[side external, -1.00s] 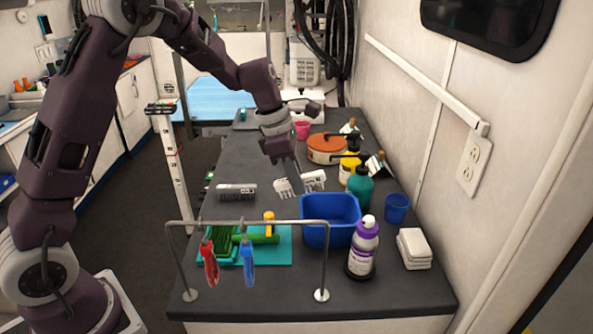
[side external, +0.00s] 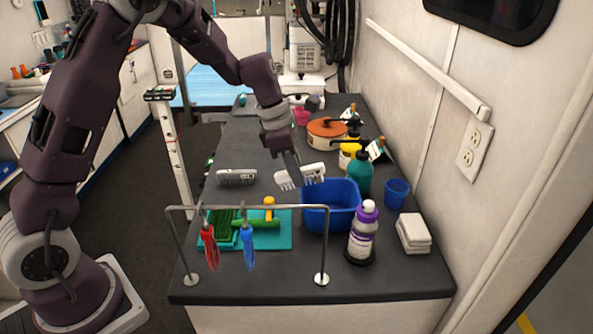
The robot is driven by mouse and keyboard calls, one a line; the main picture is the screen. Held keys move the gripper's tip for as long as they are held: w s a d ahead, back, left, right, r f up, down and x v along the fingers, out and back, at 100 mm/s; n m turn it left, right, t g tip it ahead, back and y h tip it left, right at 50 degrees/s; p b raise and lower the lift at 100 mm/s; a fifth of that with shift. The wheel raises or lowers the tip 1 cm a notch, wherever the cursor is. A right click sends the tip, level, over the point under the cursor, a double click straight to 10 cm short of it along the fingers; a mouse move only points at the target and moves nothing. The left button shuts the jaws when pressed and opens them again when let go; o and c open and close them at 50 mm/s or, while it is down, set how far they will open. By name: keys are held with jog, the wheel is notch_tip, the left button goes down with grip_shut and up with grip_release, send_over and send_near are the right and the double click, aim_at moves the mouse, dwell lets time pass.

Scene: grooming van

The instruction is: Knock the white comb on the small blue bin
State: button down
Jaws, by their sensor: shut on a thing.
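My gripper (side external: 293,172) is shut on the white comb (side external: 313,172), holding it near its middle. White comb parts show on both sides of the fingers, with teeth pointing down. The blue rectangular bin (side external: 329,219) stands open-topped on the dark counter, just right of and in front of the gripper. The comb's right end is at the bin's back-left rim in the picture. I cannot tell whether they touch. A smaller round blue cup-like bin (side external: 397,194) stands farther right, apart from the comb.
A purple-and-white bottle (side external: 362,236) stands in front of the blue bin, and a teal bottle (side external: 364,176) behind it. White folded cloths (side external: 413,233) lie at right. A metal rail (side external: 249,207) with red and blue tools stands in front. A grey brush (side external: 236,177) lies left.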

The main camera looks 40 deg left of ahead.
jog(key=shift+s+f, duration=0.1)
jog(key=shift+f, duration=1.3)
dwell(2.7)
jog(key=shift+r, duration=3.6)
